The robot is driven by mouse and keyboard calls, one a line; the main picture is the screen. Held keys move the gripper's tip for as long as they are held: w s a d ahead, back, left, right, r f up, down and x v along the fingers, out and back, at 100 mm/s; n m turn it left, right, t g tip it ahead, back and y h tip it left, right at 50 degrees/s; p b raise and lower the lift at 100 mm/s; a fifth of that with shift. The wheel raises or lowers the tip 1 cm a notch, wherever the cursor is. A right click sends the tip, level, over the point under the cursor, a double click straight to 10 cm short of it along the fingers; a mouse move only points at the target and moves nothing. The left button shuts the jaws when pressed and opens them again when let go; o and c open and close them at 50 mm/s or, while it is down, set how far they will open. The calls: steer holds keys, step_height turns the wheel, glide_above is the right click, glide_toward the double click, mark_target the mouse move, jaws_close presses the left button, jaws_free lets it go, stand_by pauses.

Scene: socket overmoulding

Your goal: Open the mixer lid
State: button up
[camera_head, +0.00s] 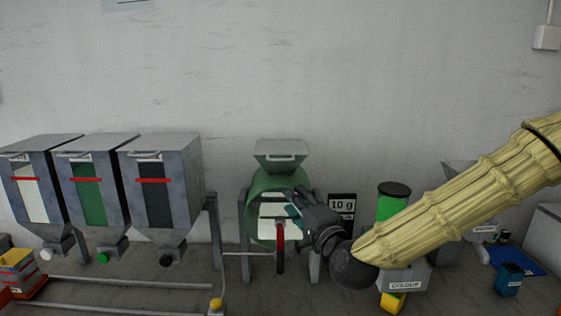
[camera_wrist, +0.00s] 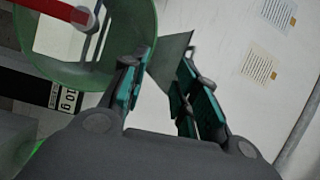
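The mixer is a green drum (camera_head: 262,190) with a grey hopper on top. Its flat grey lid (camera_head: 279,146) appears closed, and a pale bar handle (camera_head: 281,157) shows at the front. My gripper (camera_head: 294,208) is in front of the drum's right side, below the lid. In the wrist view my gripper (camera_wrist: 158,72) has its two teal-padded fingers spread apart with nothing held. The grey hopper (camera_wrist: 172,58) shows beyond and between the fingertips, and the drum (camera_wrist: 142,48) is beyond the left finger. The lid handle cannot be made out in the wrist view.
A red-handled lever (camera_head: 280,236) is at the drum's front. Three grey bins (camera_head: 176,175) stand left. A "10 g" display (camera_head: 342,205) and a green cylinder with a black cap (camera_head: 389,207) are right of the mixer. The wall above the mixer is clear.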

glide_toward(280, 160)
steer(key=f, duration=0.2)
steer(key=shift+m+t, duration=0.4)
steer(key=p+x, duration=0.1)
steer(key=x, duration=0.2)
steer(key=r+p+x, duration=0.1)
steer(key=x, duration=0.2)
steer(key=p+x, duration=0.2)
steer(key=x, duration=0.1)
steer(key=shift+w+d+r, duration=0.1)
steer(key=shift+r, duration=0.1)
steer(key=shift+w+a, duration=0.3)
steer(key=shift+w, duration=0.3)
jaws_close()
